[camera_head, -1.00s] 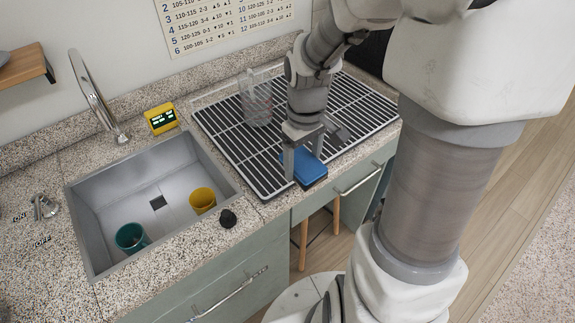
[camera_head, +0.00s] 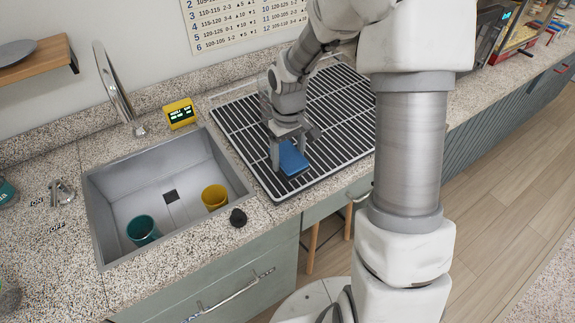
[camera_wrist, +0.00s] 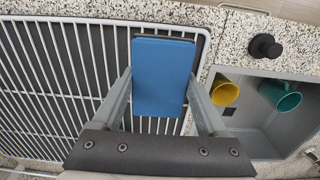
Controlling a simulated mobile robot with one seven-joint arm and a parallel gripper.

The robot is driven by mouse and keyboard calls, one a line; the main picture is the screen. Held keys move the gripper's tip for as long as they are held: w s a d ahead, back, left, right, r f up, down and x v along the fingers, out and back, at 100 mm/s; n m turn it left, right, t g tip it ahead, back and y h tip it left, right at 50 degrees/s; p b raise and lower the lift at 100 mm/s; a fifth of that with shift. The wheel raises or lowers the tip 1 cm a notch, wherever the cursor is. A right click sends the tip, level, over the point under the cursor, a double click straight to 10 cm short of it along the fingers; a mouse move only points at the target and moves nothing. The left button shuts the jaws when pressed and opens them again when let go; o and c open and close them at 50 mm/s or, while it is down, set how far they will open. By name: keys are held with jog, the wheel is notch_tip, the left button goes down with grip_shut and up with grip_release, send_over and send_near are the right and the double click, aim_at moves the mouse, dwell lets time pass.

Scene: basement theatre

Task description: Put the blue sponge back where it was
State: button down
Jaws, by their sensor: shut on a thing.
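The blue sponge (camera_head: 291,158) is a flat blue block with a dark underside. It is over the front left part of the black drying rack with white bars (camera_head: 322,185). My gripper (camera_head: 289,160) points down with a finger on each side of the sponge and is shut on it. In the wrist view the sponge (camera_wrist: 161,76) sits between the two fingers (camera_wrist: 160,92), with rack bars beyond it. I cannot tell whether the sponge touches the rack.
Left of the rack is a grey sink (camera_head: 110,186) holding a teal cup (camera_head: 142,230) and a yellow cup (camera_head: 214,197). A black knob (camera_head: 238,217) is on the counter's front edge. A yellow display box (camera_head: 180,113) stands behind the sink. The rack's right side looks clear.

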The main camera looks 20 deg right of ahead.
aim_at(287, 166)
jog(key=shift+w+f, duration=0.15)
jog(key=shift+w, duration=0.05)
jog(key=shift+f, duration=2)
jog(key=shift+f, duration=0.15)
grip_release()
